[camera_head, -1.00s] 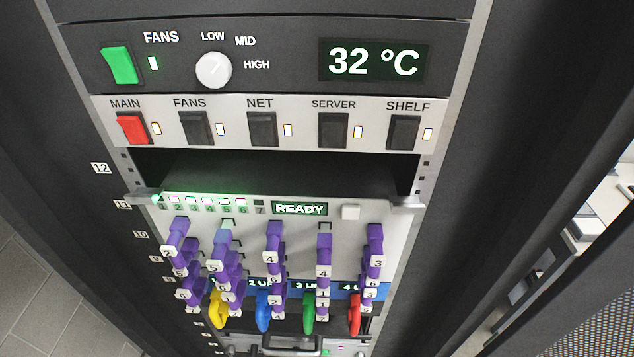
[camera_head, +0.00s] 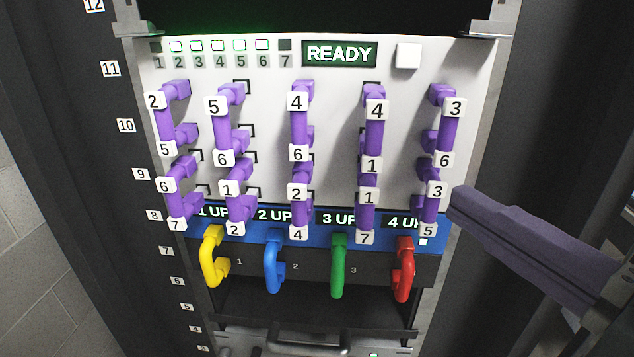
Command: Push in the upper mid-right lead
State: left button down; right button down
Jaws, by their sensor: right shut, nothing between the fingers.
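The upper mid-right lead (camera_head: 374,136) is a purple lead in the fourth column of the panel, with a white 4 tag at its top end and a 1 tag at its lower end. A dark socket outline shows just above its top end; how far its plugs sit in cannot be told. My right gripper (camera_head: 456,203) is shut and empty. Its fingertips are at the right, close beside the lower right lead tagged 3 and 5, below and right of the upper mid-right lead. My left gripper is out of view.
Several other purple leads stand close around it, such as the upper right lead (camera_head: 450,133) and middle lead (camera_head: 299,130). Below hang yellow, blue, green and red (camera_head: 403,272) loops. A READY display (camera_head: 339,54) and white button (camera_head: 408,56) are above. Rack posts flank the panel.

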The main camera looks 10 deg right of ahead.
jog(key=p, duration=0.4)
send_near(373, 127)
jog(key=w+a, duration=0.2)
jog(key=a, duration=0.2)
jog(key=shift+n, duration=0.3)
jog(key=shift+w+d+f, duration=0.2)
jog(key=shift+w+d, duration=0.05)
jog(key=shift+w, duration=0.4)
jog(key=shift+w+d+f, duration=0.2)
jog(key=shift+w, duration=0.45)
jog(key=shift+w+d+f, duration=0.2)
jog(key=shift+w+d, duration=0.05)
jog(key=shift+w, duration=0.45)
